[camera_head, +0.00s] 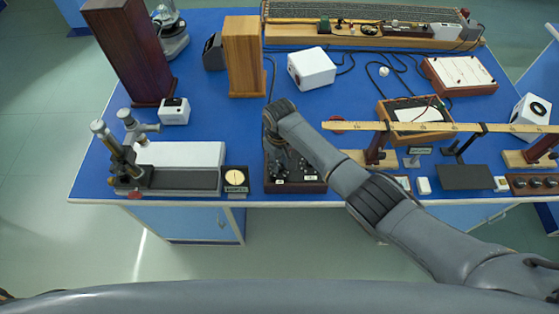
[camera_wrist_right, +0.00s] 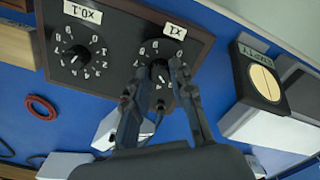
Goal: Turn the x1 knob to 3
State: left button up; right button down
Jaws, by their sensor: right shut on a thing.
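The dark box with dial knobs (camera_head: 300,186) stands near the front edge of the blue bench in the head view. In the wrist view its face is upside down, with a label X1 (camera_wrist_right: 175,31) above one dial and X0.1 (camera_wrist_right: 82,12) above the other. My right gripper (camera_wrist_right: 160,74) has its two fingers on either side of the x1 knob (camera_wrist_right: 159,70), shut on it. The fingers partly cover its dial, and I cannot read its setting surely. The x0.1 knob (camera_wrist_right: 75,56) is untouched. In the head view my right arm hides part of the box. My left gripper is not in view.
A small square device with a yellow disc (camera_head: 236,177) stands just left of the box, and a microscope-like instrument (camera_head: 170,178) is further left. A wooden ruler (camera_head: 395,127) on stands is to the right.

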dwell(0.4)
jog(key=c, duration=1.1)
grip_release()
jog(key=shift+r, duration=0.1)
notch_tip(320, 180, up, 12)
jog(key=shift+f, duration=0.1)
